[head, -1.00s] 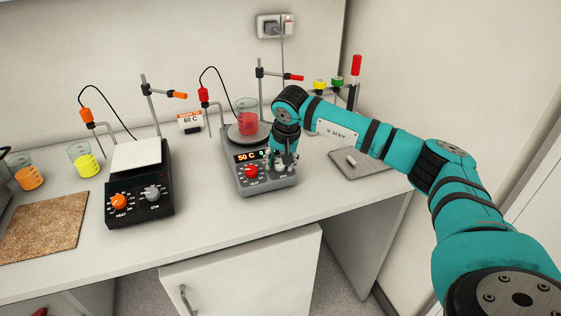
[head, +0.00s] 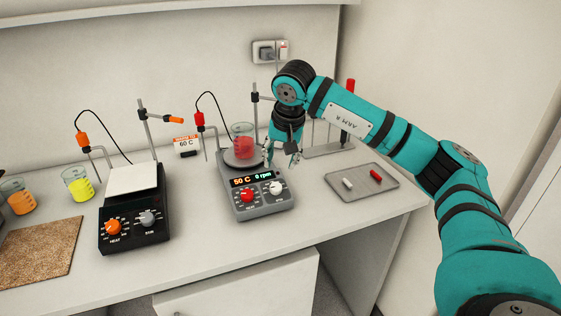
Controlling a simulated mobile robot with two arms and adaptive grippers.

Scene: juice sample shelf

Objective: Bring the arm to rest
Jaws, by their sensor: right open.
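My right arm comes in from the right, and its open, empty right gripper (head: 283,157) points down. In the picture it is beside the red-filled beaker (head: 243,140) and above the grey hotplate (head: 256,205). I cannot tell whether it is clear of the plate's rear edge. The hotplate display (head: 253,178) reads 50 C and 0 rpm. Its red knob (head: 247,195) and white knob (head: 275,188) are both uncovered. My left gripper is out of view.
A grey tray (head: 362,194) with a white and a red bar lies to the right. A black hotplate (head: 134,238), a yellow beaker (head: 78,183), an orange beaker (head: 18,195) and a cork mat (head: 40,250) are left. Clamp stands and a wall socket (head: 270,52) are behind.

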